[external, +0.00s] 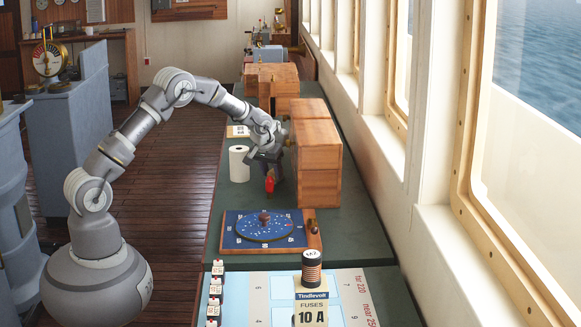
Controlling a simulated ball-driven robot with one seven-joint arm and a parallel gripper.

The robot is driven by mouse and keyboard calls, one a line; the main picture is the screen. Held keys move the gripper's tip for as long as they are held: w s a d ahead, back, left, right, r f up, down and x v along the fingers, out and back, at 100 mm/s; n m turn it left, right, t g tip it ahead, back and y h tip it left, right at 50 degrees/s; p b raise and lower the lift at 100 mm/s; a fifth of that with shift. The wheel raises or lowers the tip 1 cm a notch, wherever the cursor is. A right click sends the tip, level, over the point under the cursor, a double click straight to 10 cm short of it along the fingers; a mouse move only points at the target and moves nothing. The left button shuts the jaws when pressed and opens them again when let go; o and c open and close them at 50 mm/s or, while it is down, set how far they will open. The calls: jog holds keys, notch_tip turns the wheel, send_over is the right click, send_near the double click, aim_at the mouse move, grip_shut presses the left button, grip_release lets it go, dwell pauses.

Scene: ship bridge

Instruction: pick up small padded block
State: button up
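My gripper (266,158) hangs low over the green-topped counter, close to the left side of a wooden box. It is small in the picture, and I cannot see whether its fingers are open or shut. A small red object (270,183) with a dark part beside it shows just below the gripper. I cannot tell whether the gripper touches it. I cannot clearly pick out a small padded block; it may be hidden behind the gripper or too small to tell.
A white roll (239,164) stands just left of the gripper. Wooden boxes (318,155) block the right side. A blue disc board (264,229) lies nearer on the counter (230,200).

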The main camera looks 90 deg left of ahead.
jog(key=c, duration=0.6)
jog(key=shift+r, duration=0.1)
